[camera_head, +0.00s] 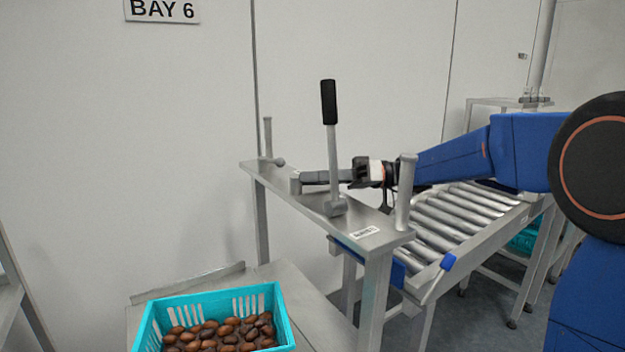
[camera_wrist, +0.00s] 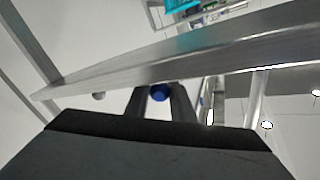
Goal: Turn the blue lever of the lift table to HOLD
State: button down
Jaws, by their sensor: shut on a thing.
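My gripper (camera_head: 308,180) reaches left over the metal stand, behind the black-handled lever in the head view. In the wrist view its two dark fingers (camera_wrist: 166,100) are shut on the round blue end of the blue lever (camera_wrist: 160,92). At the fingertips in the head view I cannot make out any blue; the far side of the stand is partly hidden there. The lever's markings, including HOLD, cannot be read in either view.
An upright lever with a black grip (camera_head: 329,102) stands on the metal stand (camera_head: 375,238), close in front of my gripper. A grey post (camera_head: 405,192) stands to its right. A roller conveyor (camera_head: 450,222) with a blue-tipped rod (camera_head: 447,262) lies right. A turquoise crate (camera_head: 283,318) holds dates.

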jog(key=shift+s, duration=0.35)
jog(key=shift+s+m+t, duration=0.15)
jog(key=shift+m+t, duration=0.15)
jog(key=shift+t, duration=0.2)
jog(key=c, duration=2.5)
grip_release()
jog(key=shift+s+m+t, duration=0.25)
jog(key=shift+m+t, duration=0.55)
jog(key=shift+t, duration=0.35)
jog(key=shift+s+m+t, duration=0.25)
jog(key=shift+m+t, duration=0.55)
jog(key=shift+t, duration=0.35)
jog(key=shift+c, duration=0.2)
jog(key=shift+a, duration=0.1)
jog(key=o, duration=1)
jog(key=shift+c, duration=0.2)
jog(key=shift+w, duration=0.1)
